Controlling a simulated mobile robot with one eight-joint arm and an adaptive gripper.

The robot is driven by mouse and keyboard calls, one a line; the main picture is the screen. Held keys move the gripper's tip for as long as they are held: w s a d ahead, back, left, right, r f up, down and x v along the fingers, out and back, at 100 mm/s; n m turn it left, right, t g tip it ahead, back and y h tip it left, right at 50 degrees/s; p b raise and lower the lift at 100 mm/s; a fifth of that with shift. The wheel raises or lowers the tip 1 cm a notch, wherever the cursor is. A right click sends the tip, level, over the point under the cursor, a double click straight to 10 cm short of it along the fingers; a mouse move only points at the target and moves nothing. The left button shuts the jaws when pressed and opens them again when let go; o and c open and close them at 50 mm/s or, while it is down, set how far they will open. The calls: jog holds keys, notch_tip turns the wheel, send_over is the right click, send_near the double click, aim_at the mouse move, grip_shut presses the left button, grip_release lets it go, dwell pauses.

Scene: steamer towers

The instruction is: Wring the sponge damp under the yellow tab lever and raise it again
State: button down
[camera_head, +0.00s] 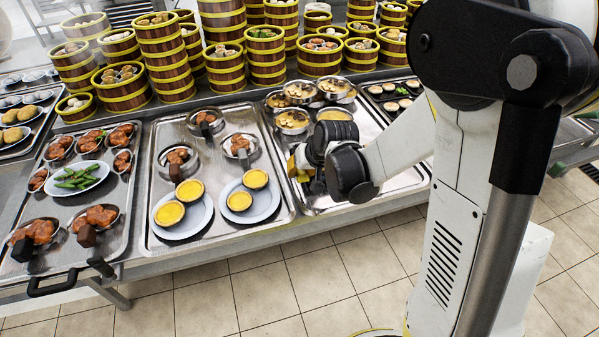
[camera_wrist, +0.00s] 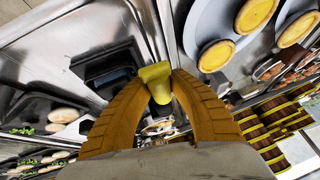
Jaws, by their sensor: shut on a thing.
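In the wrist view my gripper (camera_wrist: 158,88) has its two tan fingers closed around the yellow tab lever (camera_wrist: 154,73). I cannot make out the sponge in either view. In the head view my gripper (camera_head: 299,164) is low over the left part of the right-hand tray, and my wrist hides most of what it holds.
In the head view, the middle tray (camera_head: 222,230) holds plates of yellow tarts. The left tray (camera_head: 125,222) holds meat dishes and a plate of greens (camera_head: 78,178). Stacked steamers (camera_head: 165,60) line the back. Small tart dishes (camera_head: 292,120) stand behind my gripper. Tiled floor (camera_head: 260,295) lies in front.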

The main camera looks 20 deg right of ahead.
jog(key=shift+f+t+b, duration=0.3)
jog(key=shift+f, duration=0.05)
jog(key=c, duration=1.4)
grip_release()
jog(key=shift+c, duration=0.2)
jog(key=v, duration=1.2)
